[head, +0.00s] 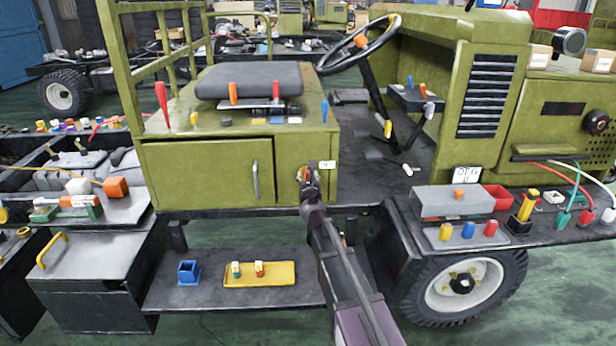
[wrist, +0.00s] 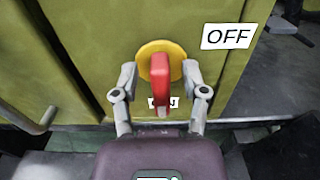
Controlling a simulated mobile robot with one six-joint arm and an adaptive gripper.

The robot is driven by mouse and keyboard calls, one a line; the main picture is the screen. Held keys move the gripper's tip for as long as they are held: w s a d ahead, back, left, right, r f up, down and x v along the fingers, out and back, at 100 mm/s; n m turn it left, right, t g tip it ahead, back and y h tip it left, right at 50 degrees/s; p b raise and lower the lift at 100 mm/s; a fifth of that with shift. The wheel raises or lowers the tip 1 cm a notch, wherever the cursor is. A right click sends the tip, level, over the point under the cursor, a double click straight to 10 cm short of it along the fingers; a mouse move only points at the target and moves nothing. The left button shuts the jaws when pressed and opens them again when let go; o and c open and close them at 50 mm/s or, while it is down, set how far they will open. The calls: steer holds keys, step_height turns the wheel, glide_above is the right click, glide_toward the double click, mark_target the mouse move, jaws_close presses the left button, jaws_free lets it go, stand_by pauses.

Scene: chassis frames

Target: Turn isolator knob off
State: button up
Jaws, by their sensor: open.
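The isolator knob has a red handle (wrist: 160,82) on a round yellow plate (wrist: 150,56), set in the green panel. In the wrist view the handle stands about upright. My gripper (wrist: 160,80) is open, with one finger on each side of the red handle and visible gaps to it. A white OFF label (wrist: 229,36) is up and right of the knob. A second small label (wrist: 163,101) below is mostly hidden behind the handle. In the head view my gripper (head: 309,182) is at the panel and covers most of the knob.
A cabinet door with a vertical handle (head: 256,180) is left of the knob. A low step (head: 190,290) below holds a yellow tray (head: 290,273) and a blue cup (head: 189,272). A steering wheel (head: 358,45) and a front wheel (head: 465,285) are to the right.

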steer(key=shift+w, duration=0.25)
jaws_close()
steer(key=shift+n, duration=0.4)
steer(key=n, duration=0.3)
steer(key=shift+a, duration=0.3)
steer(key=n, duration=0.4)
steer(key=shift+a+f+n, duration=0.2)
steer(key=shift+a+n, duration=0.05)
steer(key=shift+n, duration=0.15)
steer(key=n, duration=0.3)
steer(key=n+b, duration=0.1)
steer(key=n, duration=0.2)
steer(key=f+n, duration=0.1)
steer(key=n, duration=0.2)
steer(key=shift+a, duration=0.3)
steer(key=shift+n, duration=0.3)
